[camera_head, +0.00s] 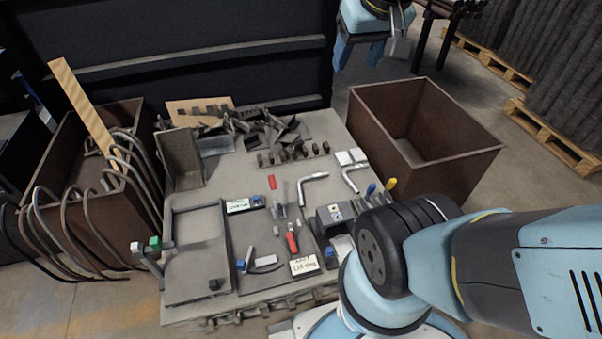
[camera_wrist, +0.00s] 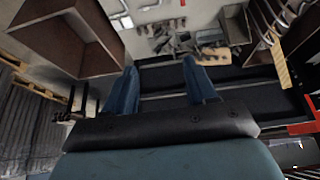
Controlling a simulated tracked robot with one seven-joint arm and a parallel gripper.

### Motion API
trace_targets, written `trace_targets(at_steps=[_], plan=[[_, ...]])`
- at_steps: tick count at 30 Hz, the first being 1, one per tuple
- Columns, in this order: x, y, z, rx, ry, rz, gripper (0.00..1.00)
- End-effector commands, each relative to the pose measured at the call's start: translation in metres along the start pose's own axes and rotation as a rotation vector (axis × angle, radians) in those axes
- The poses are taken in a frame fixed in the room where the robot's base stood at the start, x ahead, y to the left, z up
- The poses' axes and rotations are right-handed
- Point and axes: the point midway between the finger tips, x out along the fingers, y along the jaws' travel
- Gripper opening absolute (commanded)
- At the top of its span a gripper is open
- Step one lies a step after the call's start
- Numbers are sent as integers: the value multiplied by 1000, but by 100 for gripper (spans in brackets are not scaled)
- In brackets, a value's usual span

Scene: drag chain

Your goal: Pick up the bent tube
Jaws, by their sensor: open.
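Two pale bent tubes lie on the grey worktable (camera_head: 237,170) in the head view. One, L-shaped, is right of the table's middle (camera_head: 313,177); the other bent tube (camera_head: 348,178) lies just to its right. My gripper (camera_wrist: 160,64) shows in the wrist view with its two blue fingers apart and nothing between them. It points toward the dark panel beyond the table, and no tube is near its fingers.
A brown bin (camera_head: 459,158) stands right of the table. A left bin (camera_head: 62,150) has curved grey tubes over its rim. A pile of dark metal pieces (camera_head: 262,130) lies at the back. Tools and trays crowd the table front. A dark panel (camera_head: 180,60) stands behind.

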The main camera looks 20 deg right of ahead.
Motion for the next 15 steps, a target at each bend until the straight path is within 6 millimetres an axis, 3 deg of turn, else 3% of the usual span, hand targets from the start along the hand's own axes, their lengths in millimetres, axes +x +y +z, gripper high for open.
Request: trace_targets(at_steps=[8,15], plan=[[47,2,-59,-2,-63,17,56],[100,3,-103,-3,-111,27,56]])
